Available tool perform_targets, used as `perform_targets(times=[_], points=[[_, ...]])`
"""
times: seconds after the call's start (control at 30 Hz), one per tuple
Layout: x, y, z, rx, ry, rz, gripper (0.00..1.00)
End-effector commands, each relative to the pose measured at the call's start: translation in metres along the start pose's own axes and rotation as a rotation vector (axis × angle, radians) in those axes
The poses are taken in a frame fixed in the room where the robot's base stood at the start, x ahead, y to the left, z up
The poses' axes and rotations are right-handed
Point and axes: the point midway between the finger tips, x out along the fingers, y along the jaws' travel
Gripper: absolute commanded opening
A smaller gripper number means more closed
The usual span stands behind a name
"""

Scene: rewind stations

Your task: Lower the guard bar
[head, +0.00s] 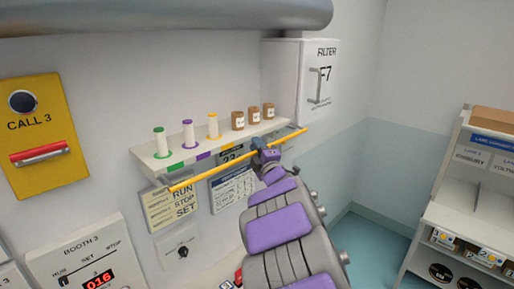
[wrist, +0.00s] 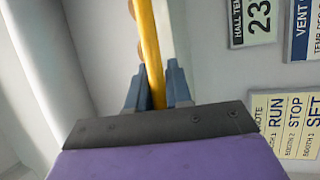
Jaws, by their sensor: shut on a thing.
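The guard bar (head: 214,171) is a thin yellow rod along the front of a white wall shelf (head: 158,153). It slopes up to the right in the head view, below the items on the shelf. My gripper (head: 259,146) is at the bar, right of its middle. In the wrist view the bar (wrist: 149,45) runs between the two blue-grey fingers of my gripper (wrist: 154,90), which are shut on it. The part of the bar behind the gripper's body is hidden.
Several spools (head: 188,134) and brown jars (head: 254,114) stand on the shelf. A white filter cabinet (head: 295,75) is at its right end, and a grey pipe (head: 170,17) runs above. A yellow call panel (head: 42,125) is at left. A rack (head: 470,210) stands at right.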

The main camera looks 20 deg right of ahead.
Motion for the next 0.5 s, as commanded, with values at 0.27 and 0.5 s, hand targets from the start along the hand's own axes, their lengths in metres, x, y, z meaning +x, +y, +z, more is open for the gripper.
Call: perform_targets(times=[0.27,0.5], points=[[0.001,0.007,-0.001,-0.011,0.001,-0.016,0.0],[0.004,0.018,-0.003,-0.071,0.002,-0.156,0.0]])
